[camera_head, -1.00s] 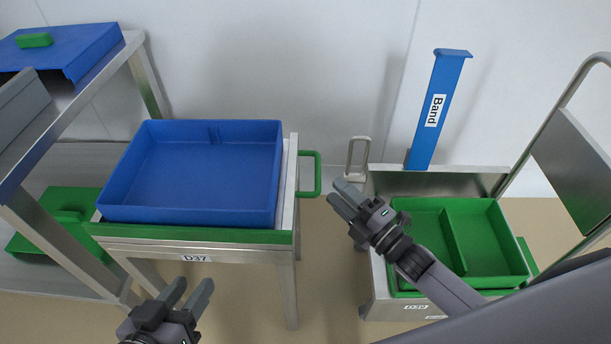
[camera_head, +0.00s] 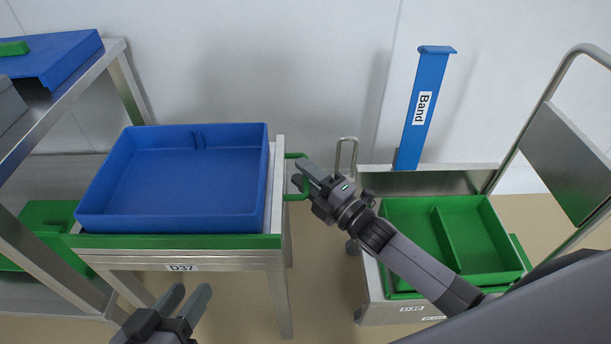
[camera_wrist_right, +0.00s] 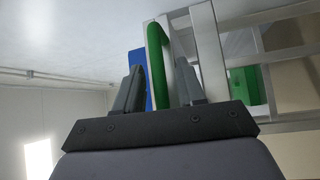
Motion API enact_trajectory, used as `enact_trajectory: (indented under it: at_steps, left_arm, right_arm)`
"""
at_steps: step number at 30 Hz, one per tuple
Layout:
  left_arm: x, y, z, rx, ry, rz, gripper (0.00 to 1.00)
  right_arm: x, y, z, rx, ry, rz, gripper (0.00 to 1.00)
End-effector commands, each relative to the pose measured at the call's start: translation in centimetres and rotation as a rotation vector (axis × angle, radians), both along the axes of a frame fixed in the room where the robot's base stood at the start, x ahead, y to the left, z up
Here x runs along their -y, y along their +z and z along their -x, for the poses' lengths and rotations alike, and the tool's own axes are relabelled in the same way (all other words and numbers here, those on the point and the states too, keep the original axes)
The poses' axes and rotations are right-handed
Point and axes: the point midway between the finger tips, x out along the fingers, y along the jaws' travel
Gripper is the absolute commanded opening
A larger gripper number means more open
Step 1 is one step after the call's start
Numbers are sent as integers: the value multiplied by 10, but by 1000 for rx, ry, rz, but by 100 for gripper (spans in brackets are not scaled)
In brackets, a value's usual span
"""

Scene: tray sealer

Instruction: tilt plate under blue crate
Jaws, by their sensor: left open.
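The blue crate (camera_head: 180,185) is empty and sits on the metal plate (camera_head: 276,185) of stand D37. The plate looks level, with a green front edge (camera_head: 180,242) and a green handle (camera_head: 302,190) on its right side. My right gripper (camera_head: 303,175) is at this handle. In the right wrist view the open fingers (camera_wrist_right: 160,88) stand on either side of the green handle (camera_wrist_right: 158,60), and I see gaps between them. My left gripper (camera_head: 188,294) is open and empty, low in front of the stand.
A metal rack (camera_head: 50,115) with blue and green parts stands at the left. A cart with a divided green crate (camera_head: 450,240), a blue "Band" post (camera_head: 424,110) and a tall rail is at the right. A narrow floor gap separates stand and cart.

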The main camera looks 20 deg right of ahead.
Motion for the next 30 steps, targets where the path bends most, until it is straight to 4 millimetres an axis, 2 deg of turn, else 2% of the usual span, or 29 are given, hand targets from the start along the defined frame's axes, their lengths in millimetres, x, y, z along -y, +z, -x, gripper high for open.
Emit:
enact_trajectory:
  at_steps: [1,3,5,10,15,23,30]
  left_arm:
    - [0,0,0,0,0,0,43]
    - [0,0,0,0,0,0,43]
    - [0,0,0,0,0,0,43]
    - [0,0,0,1,-1,1,43]
    - [2,-1,0,-3,-4,16,43]
    - [4,-1,0,-1,-8,24,43]
    - [9,-3,-1,1,-18,52,43]
  right_arm:
    - [0,0,0,0,0,0,39]
    - [0,0,0,0,0,0,16]
    - [0,0,0,0,0,-1,0]
    - [0,1,0,5,0,1,0]
    - [-1,14,2,76,2,15,0]
    - [-1,23,2,123,3,24,0]
    - [-2,45,7,261,-1,63,0]
